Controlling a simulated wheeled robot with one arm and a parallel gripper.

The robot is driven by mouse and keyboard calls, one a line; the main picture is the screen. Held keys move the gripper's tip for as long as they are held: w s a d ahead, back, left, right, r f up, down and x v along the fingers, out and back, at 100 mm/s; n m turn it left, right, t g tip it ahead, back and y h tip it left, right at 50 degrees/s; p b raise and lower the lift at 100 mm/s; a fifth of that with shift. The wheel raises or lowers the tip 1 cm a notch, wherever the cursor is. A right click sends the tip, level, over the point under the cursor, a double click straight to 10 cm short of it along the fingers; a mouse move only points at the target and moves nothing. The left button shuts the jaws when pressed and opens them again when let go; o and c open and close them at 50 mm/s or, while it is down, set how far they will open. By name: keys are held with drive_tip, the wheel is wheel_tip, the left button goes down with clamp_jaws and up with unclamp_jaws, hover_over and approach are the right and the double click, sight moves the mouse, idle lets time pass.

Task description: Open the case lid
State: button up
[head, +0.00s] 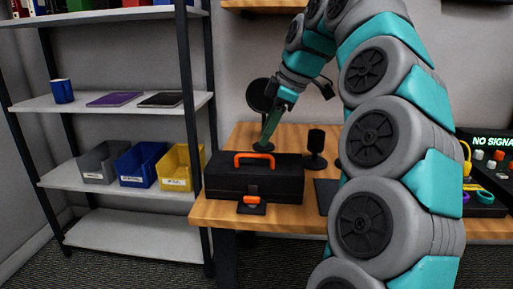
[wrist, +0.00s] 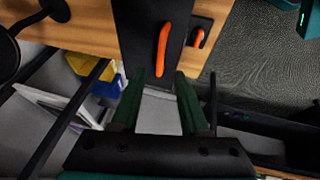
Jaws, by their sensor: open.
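The black case (head: 225,182) sits shut on the wooden table, with an orange handle (head: 254,157) on its lid and an orange latch (head: 251,199) at its front. In the wrist view the case (wrist: 140,35), the handle (wrist: 163,50) and the latch (wrist: 197,38) lie at the top, beyond my fingertips. My gripper (head: 266,146) is above and behind the case in the head view, pointing down. In the wrist view my gripper (wrist: 158,78) is open, with nothing between its fingers. The gap to the case is hard to judge.
A round black item on a stand (head: 261,95) and a small dark stand (head: 316,148) are behind the case. A shelf unit (head: 120,104) with grey, blue and yellow bins (head: 174,170) stands at the left. A tray with coloured items (head: 484,205) is at the right.

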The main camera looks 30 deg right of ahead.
sight(259, 157)
drive_tip(key=shift+x, duration=2.8)
drive_tip(key=shift+c, duration=0.3)
clamp_jaws()
